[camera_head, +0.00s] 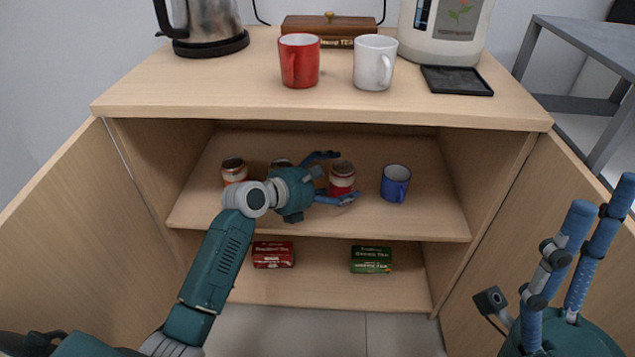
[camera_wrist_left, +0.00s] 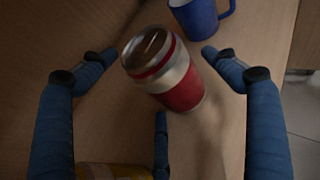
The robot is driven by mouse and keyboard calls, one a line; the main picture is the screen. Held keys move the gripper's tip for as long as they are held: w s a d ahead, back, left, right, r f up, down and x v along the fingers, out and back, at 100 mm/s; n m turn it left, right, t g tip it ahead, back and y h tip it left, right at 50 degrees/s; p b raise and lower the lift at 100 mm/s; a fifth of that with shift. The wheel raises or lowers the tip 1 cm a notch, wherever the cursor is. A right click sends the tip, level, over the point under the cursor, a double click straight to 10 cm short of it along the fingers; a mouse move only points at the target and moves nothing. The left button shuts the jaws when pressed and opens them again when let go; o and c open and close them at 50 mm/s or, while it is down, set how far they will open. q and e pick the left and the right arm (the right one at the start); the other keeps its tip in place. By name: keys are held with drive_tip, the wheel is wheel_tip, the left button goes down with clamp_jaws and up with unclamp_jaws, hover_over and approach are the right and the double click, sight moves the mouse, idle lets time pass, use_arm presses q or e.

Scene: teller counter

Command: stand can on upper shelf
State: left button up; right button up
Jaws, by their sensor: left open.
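A red can with a white band and a metal lid (camera_head: 342,178) stands on the upper shelf (camera_head: 310,222) of the open cabinet. My left gripper (camera_head: 347,175) reaches in from the left, open, with its fingers on either side of this can. In the left wrist view the can (camera_wrist_left: 180,85) lies between the spread fingers (camera_wrist_left: 159,53), with visible gaps beside it. Another can (camera_head: 234,171) stands at the shelf's left, and one more (camera_head: 281,163) is partly hidden behind my wrist. My right gripper (camera_head: 603,195) is at the lower right, fingers apart and empty.
A blue mug (camera_head: 395,183) stands right of the red can. Tea boxes, one red (camera_head: 273,255) and one green (camera_head: 371,260), sit on the lower shelf. The countertop (camera_head: 230,95) above holds mugs and a kettle (camera_head: 208,25). Open doors flank both sides.

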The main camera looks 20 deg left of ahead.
sight(330, 181)
use_arm(q)
drive_tip(key=p+v, duration=0.2)
drive_tip(key=v, duration=0.3)
drive_tip(key=shift+s+a+r, duration=0.1)
drive_tip(key=shift+r, duration=0.05)
drive_tip(key=p+v, duration=0.2)
drive_tip(key=v, duration=0.3)
drive_tip(key=s+d+r+m+t, duration=0.3)
drive_tip(key=r+m, duration=0.3)
drive_tip(key=m, duration=0.5)
drive_tip(key=s+d+r+m+t, duration=0.3)
drive_tip(key=s+r+m, duration=0.3)
drive_tip(key=m, duration=0.5)
drive_tip(key=s+d+r+m+t+y, duration=0.1)
drive_tip(key=s+d+r+m+t, duration=0.2)
drive_tip(key=r+m, duration=0.4)
drive_tip(key=s+d+m, duration=0.1)
drive_tip(key=m, duration=0.2)
drive_tip(key=shift+s+d+r+m, duration=0.15)
drive_tip(key=shift+s+d+m, duration=0.05)
drive_tip(key=shift+d+m, duration=0.2)
use_arm(e)
drive_tip(key=w+a+f+g+h, duration=0.2)
drive_tip(key=w+f+g+h, duration=0.1)
drive_tip(key=w+f+g, duration=0.7)
drive_tip(key=w+f, duration=0.3)
drive_tip(key=w, duration=0.3)
drive_tip(key=shift+a+f+g, duration=0.2)
drive_tip(key=shift+a+g, duration=0.1)
